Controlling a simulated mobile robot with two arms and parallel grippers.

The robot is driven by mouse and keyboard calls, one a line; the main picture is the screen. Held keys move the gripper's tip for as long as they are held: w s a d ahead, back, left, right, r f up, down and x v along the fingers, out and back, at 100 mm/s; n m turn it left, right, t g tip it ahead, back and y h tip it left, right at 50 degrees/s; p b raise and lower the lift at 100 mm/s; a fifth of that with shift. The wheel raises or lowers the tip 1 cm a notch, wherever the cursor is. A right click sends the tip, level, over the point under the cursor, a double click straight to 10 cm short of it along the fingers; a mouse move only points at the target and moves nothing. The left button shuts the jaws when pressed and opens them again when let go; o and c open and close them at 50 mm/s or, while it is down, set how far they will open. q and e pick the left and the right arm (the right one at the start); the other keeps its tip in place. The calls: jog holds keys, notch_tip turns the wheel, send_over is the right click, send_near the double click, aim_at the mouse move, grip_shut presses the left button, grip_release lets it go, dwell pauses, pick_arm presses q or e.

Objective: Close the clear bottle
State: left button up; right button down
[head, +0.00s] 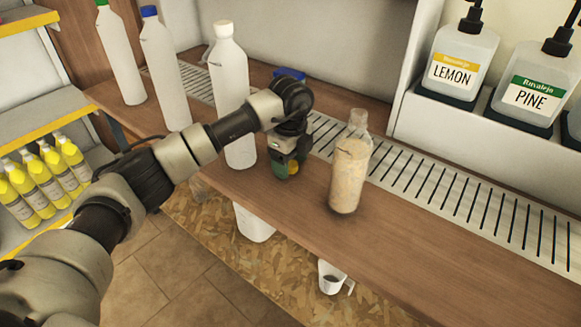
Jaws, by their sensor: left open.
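The clear bottle (348,178) stands upright on the wooden counter, right of the picture's middle. It holds a pale beige content, and its clear neck at the top shows no cap. My left gripper (287,167) points down just above the counter, left of the clear bottle and apart from it. It is open. Small green and yellow patches show at its fingertips; they may be caps on the counter, but the gripper partly hides them and I cannot tell. My right gripper is not in view.
White bottles with white (228,95), blue (165,65) and green (120,55) caps stand left on the counter (420,250). A blue-topped thing (290,74) is behind my arm. A slotted grate (450,195) runs along the back, below lemon (457,65) and pine (530,92) dispensers. The front right counter is clear.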

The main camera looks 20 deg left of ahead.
aim_at(291, 163)
pick_arm(q)
jog(key=shift+f, duration=0.1)
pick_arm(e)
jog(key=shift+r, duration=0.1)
pick_arm(q)
jog(key=c, duration=1)
